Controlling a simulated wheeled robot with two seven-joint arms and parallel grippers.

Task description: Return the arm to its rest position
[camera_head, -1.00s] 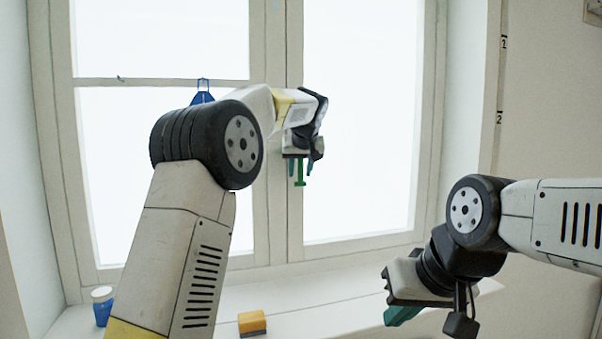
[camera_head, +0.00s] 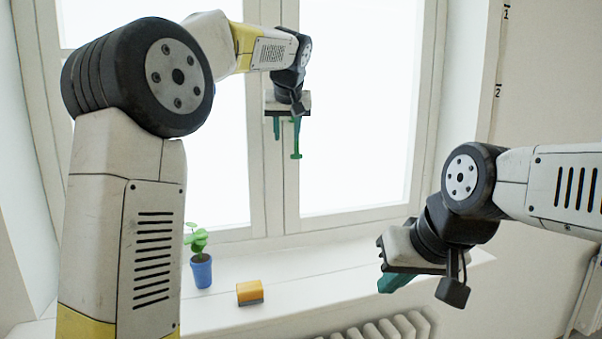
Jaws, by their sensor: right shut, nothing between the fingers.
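My left arm rises from the lower left and bends over toward the window. Its gripper (camera_head: 287,128) hangs fingers down in front of the window's middle frame, with its teal fingers apart and nothing seen held.
The white window sill (camera_head: 335,270) runs below the window. A green plant in a blue pot (camera_head: 201,272) and a yellow block with a dark base (camera_head: 249,292) stand on it. A white radiator (camera_head: 390,328) sits below. The sill between block and right gripper is clear.

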